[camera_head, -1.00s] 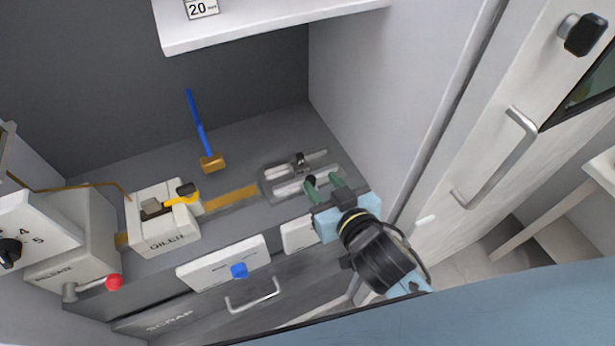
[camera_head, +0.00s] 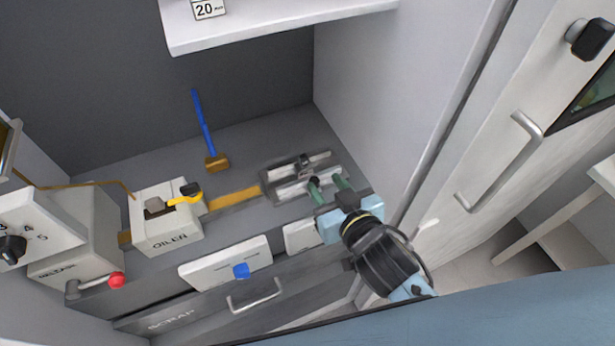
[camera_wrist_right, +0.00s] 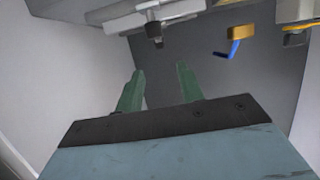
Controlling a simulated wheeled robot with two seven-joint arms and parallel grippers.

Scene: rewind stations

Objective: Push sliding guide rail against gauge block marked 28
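A metal fixture with two pale parallel rails (camera_head: 285,192) lies on the worktop near the right wall. A dark clamp (camera_head: 305,160) sits on its far rail and a black knob (camera_head: 314,181) stands at the near rail. My right gripper (camera_head: 327,187) has two green fingers, apart and empty, at the fixture's near right side. In the right wrist view, the gripper (camera_wrist_right: 160,82) points toward a black knob (camera_wrist_right: 154,30) beyond the fingertips, with a visible gap. I cannot read a 28 on any block. My left gripper is out of view.
A shelf (camera_head: 280,28) with a 20 label (camera_head: 208,9) hangs above. The right wall (camera_head: 400,90) is close to my right arm.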

